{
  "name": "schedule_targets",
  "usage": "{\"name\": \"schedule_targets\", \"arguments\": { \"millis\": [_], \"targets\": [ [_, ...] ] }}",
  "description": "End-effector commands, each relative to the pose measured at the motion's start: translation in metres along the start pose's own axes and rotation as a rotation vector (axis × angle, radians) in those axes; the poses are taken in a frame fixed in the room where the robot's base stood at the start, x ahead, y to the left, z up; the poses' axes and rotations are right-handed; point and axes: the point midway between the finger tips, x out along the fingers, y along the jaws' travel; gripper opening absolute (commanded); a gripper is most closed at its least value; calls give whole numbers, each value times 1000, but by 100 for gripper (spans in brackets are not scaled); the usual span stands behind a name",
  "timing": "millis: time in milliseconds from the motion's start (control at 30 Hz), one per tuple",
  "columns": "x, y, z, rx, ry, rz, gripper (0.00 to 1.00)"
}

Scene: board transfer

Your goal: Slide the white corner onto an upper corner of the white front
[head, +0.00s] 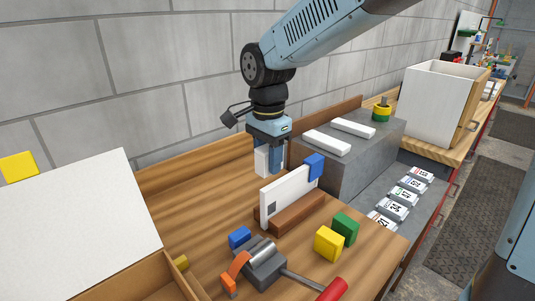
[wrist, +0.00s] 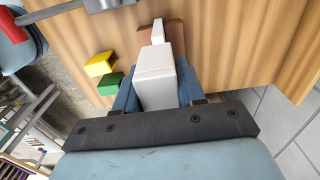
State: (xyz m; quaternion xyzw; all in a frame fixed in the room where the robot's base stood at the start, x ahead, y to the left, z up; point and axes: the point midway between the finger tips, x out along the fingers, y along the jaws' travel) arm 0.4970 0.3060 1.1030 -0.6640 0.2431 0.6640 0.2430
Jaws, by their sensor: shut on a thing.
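My gripper (head: 270,170) is shut on the white corner (head: 262,161) and holds it above the bench, behind the white front in the head view. In the wrist view the white corner (wrist: 155,78) sits between the blue fingers of my gripper (wrist: 155,88). The white front (head: 284,194) stands upright on edge in a brown wooden holder (head: 298,214). A blue corner (head: 314,166) sits on its upper right corner; its upper left corner is bare. In the wrist view the white front (wrist: 158,32) shows edge-on beyond the held corner, partly hidden by it.
A blue block (head: 240,238), yellow block (head: 328,243), green block (head: 345,228) and a grey tool with a red handle (head: 332,290) lie in front. A grey block (head: 365,152) bearing two white bars stands right. A large white panel (head: 75,215) stands left.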

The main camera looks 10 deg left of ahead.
Motion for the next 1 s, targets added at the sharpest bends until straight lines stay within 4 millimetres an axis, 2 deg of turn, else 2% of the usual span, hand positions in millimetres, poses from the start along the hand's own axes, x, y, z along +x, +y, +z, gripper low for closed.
{"name": "schedule_targets", "arguments": {
  "millis": [1000],
  "targets": [
    [50, 0, 2, -4, -1, 2, 10]
  ]
}}
